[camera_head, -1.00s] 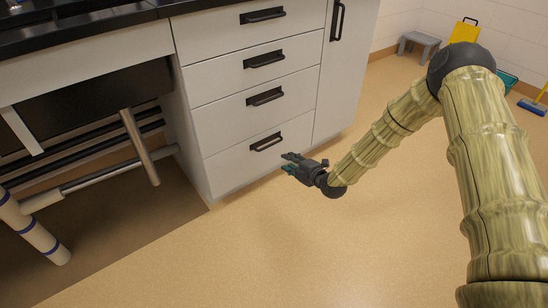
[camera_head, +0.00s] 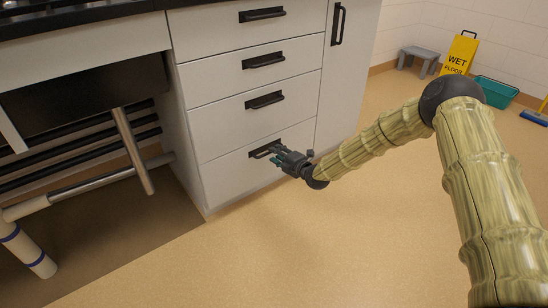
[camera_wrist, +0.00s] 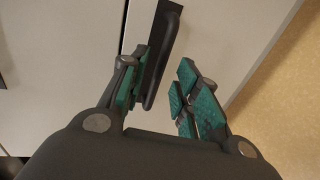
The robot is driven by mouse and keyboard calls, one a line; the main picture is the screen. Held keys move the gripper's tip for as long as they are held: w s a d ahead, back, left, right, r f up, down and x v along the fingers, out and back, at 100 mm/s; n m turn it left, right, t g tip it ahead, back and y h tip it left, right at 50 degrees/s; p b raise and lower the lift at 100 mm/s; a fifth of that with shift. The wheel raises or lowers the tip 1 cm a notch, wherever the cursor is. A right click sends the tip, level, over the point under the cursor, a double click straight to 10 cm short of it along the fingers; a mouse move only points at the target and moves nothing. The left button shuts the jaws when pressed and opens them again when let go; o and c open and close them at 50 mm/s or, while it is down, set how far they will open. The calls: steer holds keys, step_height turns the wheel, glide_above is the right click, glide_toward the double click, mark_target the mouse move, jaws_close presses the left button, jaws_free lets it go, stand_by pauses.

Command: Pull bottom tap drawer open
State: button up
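The bottom drawer (camera_head: 228,182) is the lowest of the pale grey drawers in the cabinet, and its front sits flush with the others. Its black bar handle (camera_head: 259,150) is partly covered by my gripper (camera_head: 272,158) in the head view. In the wrist view the handle (camera_wrist: 164,52) stands between the spread green-padded fingers of my gripper (camera_wrist: 163,68), nearer the left finger. A gap shows between the handle and the right fingers. The gripper is open. I cannot tell whether the left finger touches the handle.
More drawers with black handles (camera_head: 264,100) are stacked above. A tall door (camera_head: 350,85) stands to the right. At left, a table leg (camera_head: 25,250) and metal bars fill the space under the counter. The tan floor (camera_head: 300,250) before the cabinet is clear.

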steer(key=shift+b+x, duration=0.4)
steer(key=shift+x, duration=0.9)
jaws_close()
